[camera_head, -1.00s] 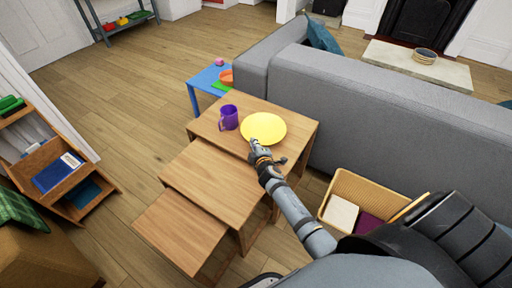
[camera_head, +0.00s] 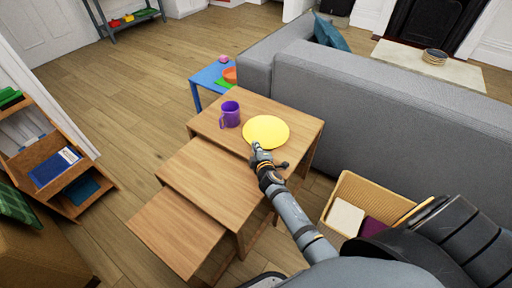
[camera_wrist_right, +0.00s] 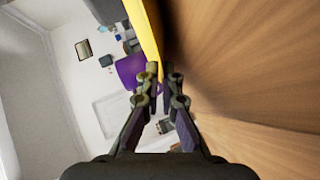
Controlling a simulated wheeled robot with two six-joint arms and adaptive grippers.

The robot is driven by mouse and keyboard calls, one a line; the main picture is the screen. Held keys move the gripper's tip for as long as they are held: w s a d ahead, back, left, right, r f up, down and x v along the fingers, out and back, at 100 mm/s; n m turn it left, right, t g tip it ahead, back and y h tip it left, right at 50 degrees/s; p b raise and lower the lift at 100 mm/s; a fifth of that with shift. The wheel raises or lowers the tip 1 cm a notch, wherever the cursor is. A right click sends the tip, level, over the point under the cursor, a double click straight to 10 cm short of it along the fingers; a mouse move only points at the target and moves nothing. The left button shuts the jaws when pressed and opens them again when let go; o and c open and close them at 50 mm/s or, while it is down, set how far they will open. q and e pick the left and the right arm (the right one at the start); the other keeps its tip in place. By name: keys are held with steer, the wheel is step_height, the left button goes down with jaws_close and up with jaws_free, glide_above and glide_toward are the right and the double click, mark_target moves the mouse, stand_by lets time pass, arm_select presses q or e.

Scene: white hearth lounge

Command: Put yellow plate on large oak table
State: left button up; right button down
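The yellow plate (camera_head: 266,131) is at the right part of the large oak table (camera_head: 215,137), the tallest of three nested tables. My right gripper (camera_head: 259,150) is at its near rim. In the right wrist view the fingers (camera_wrist_right: 164,75) are close together with the plate's edge (camera_wrist_right: 146,35) between them, shut on the rim. A dark shadowed gap shows between plate and wood there, so the plate seems at least partly clear of the tabletop. My left gripper is not in view.
A purple mug (camera_head: 230,114) stands left of the plate. Two lower oak tables (camera_head: 210,175) (camera_head: 177,228) step out in front. A grey sofa (camera_head: 390,115) is close behind on the right.

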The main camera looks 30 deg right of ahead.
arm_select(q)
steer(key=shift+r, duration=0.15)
arm_select(e)
steer(key=c, duration=2)
jaws_free()
steer(key=shift+f, duration=0.1)
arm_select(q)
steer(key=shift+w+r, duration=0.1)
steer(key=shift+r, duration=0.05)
arm_select(e)
steer(key=shift+o, duration=1)
steer(key=p+v, duration=0.1)
steer(key=v, duration=0.4)
steer(key=shift+w, duration=0.1)
arm_select(q)
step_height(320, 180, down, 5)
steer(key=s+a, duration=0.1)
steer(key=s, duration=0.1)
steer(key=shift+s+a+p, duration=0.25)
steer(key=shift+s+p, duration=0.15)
steer(key=shift+p, duration=0.05)
arm_select(e)
steer(key=v, duration=0.7)
